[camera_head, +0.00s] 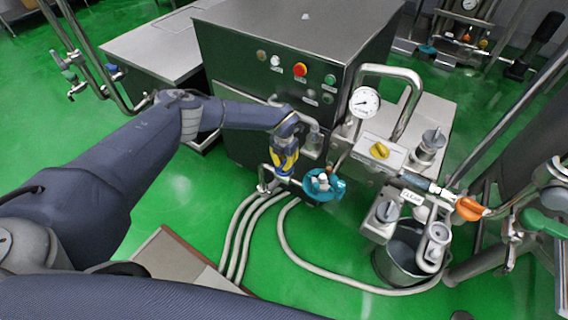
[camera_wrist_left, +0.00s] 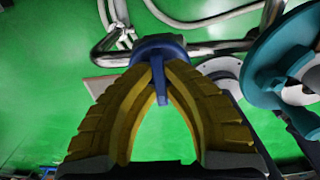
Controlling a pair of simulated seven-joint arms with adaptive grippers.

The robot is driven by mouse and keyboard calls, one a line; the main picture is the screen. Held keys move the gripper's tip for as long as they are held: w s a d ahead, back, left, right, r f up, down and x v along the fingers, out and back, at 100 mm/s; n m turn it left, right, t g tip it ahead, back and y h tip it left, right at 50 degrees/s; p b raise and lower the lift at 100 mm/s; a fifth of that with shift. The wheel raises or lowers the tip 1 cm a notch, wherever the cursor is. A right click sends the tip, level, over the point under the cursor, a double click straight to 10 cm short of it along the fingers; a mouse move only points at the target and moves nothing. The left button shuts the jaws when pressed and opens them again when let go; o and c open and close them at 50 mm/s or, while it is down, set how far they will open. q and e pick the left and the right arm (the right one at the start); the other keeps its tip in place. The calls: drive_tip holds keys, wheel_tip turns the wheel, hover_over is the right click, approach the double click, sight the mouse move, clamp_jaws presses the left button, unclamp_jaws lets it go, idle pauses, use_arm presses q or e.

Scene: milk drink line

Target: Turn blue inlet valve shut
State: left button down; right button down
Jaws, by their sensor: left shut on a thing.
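The blue inlet valve (camera_wrist_left: 158,46) sits on a steel pipe, with its small blue lever pointing down between my fingertips in the left wrist view. My left gripper (camera_wrist_left: 160,78) has yellow ribbed fingers closed in on both sides of this lever. In the head view my left gripper (camera_head: 284,166) is at the pipe in front of the steel cabinet, and its fingers hide most of the blue valve. My right gripper is not in view.
A teal handwheel (camera_head: 334,186) stands close to the right of my left gripper, also in the left wrist view (camera_wrist_left: 262,78). A pressure gauge (camera_head: 365,102), yellow knob (camera_head: 379,150), orange handle (camera_head: 468,209) and bucket (camera_head: 395,262) are farther right. Hoses (camera_head: 283,240) lie on the green floor.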

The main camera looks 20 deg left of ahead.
sight(284, 163)
use_arm(q)
drive_tip(key=c, duration=1.5)
unclamp_jaws()
drive_tip(key=shift+o, duration=0.2)
wheel_tip(284, 163, up, 12)
